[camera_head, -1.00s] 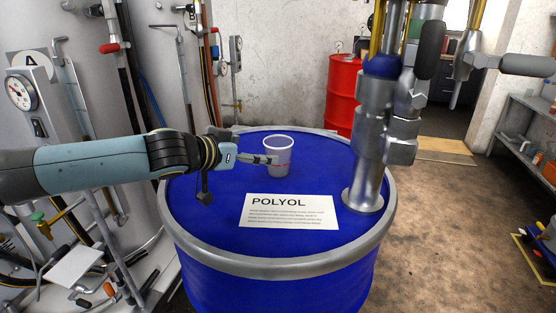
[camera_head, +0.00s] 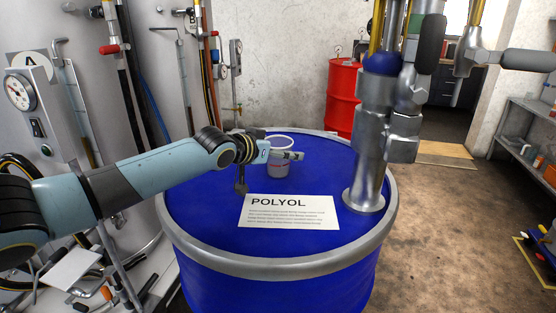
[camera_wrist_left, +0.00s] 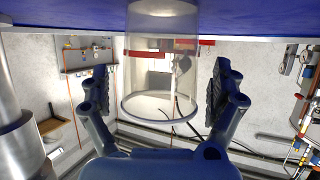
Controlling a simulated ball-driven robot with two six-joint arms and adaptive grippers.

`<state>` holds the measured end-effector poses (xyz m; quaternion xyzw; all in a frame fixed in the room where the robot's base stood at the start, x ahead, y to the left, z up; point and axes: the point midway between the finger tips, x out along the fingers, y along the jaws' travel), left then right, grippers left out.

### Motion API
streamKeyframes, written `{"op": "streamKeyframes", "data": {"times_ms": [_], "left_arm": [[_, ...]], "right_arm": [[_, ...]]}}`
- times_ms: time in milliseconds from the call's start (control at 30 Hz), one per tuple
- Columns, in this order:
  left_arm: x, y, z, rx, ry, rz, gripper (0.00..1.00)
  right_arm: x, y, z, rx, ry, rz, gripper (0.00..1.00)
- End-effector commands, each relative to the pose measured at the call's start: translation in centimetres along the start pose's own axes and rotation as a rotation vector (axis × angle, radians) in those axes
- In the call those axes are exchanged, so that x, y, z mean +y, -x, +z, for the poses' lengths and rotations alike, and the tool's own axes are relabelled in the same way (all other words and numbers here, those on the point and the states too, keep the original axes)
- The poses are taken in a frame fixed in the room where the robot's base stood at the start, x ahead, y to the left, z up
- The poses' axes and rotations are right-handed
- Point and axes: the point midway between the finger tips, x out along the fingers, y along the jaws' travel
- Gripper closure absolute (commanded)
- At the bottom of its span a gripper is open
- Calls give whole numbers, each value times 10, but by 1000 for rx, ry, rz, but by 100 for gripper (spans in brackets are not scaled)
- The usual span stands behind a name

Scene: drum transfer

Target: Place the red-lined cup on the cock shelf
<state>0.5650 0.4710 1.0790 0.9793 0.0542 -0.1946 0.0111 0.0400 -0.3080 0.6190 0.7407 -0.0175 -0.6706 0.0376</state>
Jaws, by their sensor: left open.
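A clear, whitish cup (camera_head: 280,167) stands upright on the blue drum lid, behind the POLYOL label. My left gripper (camera_head: 286,156) is open at the cup and hides part of its body. In the left wrist view, which is upside down, the cup (camera_wrist_left: 160,85) sits between the spread fingers, with a gap on each side. A reddish band shows across it near the drum top, though I cannot tell if it is the cup's own line. I cannot tell which shelf is the cock shelf. My right gripper is not in view.
The blue drum (camera_head: 285,285) has a raised grey rim. A tall metal pump (camera_head: 370,160) stands at its right side. Pipes and a gauge panel (camera_head: 28,95) line the left. A red drum (camera_head: 343,90) stands behind, and a grey shelf (camera_head: 520,118) stands at far right.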

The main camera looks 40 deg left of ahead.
Motion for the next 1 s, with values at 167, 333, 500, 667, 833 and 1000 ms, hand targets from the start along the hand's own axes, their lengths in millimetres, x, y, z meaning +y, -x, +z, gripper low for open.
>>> {"op": "streamKeyframes", "data": {"times_ms": [167,333,500,667,833,1000], "left_arm": [[0,0,0,0,0,0,21],[0,0,0,0,0,0,43],[0,0,0,-1,0,0,51],[0,0,0,0,-1,0,51],[0,0,0,0,-1,0,51],[0,2,-5,1,-2,0,52]], "right_arm": [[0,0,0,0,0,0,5],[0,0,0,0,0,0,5],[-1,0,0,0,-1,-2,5],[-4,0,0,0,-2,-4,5],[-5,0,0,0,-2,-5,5],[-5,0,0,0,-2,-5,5]]}}
